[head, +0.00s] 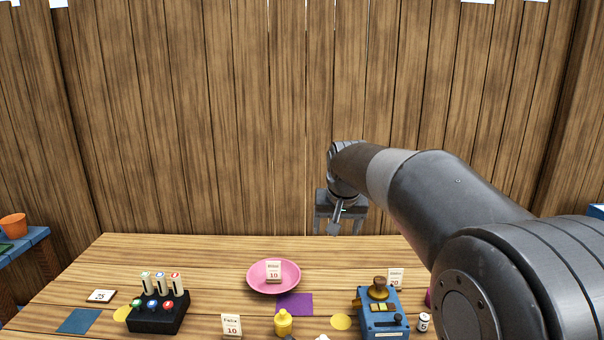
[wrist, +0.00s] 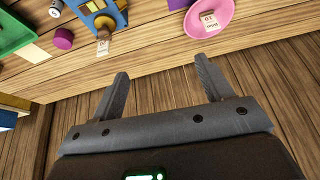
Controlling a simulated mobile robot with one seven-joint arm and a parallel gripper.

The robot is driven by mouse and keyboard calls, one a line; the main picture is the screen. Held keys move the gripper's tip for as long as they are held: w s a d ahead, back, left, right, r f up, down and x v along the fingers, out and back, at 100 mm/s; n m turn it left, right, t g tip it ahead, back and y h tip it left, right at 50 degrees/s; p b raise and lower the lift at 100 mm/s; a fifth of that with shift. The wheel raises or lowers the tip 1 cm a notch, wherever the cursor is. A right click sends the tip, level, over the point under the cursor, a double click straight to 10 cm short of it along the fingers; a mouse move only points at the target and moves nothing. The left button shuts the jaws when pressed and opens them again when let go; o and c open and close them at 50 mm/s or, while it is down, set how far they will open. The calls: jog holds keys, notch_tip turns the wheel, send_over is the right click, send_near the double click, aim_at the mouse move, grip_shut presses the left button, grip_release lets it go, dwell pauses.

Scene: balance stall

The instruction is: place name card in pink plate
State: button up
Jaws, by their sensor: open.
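A small white name card (head: 273,271) marked 10 is in the pink plate (head: 256,279), seen near the middle of the table. In the wrist view the plate (wrist: 221,8) is at the top right edge with the card (wrist: 208,20) over it. Whether the card stands or leans there I cannot tell. Similar cards are at the front (head: 231,325), at the right behind the blue device (head: 396,277) and at the left (head: 101,296). My gripper (head: 340,228) is open and empty, above and to the right of the plate; its fingers (wrist: 165,85) are wide apart.
A blue device (head: 383,318) with a brass-coloured knob stands at the right. The table's back strip is clear; a plank wall rises behind.

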jog(key=s+d, duration=0.3)
jog(key=s, duration=0.7)
jog(key=s+d, duration=0.2)
jog(key=s, duration=0.7)
jog(key=s+d+f, duration=0.1)
jog(key=s+f, duration=0.2)
jog(key=s, duration=0.4)
jog(key=s+d+f, duration=0.1)
jog(key=s+f, duration=0.2)
jog(key=s, duration=0.4)
jog(key=shift+f+t, duration=0.3)
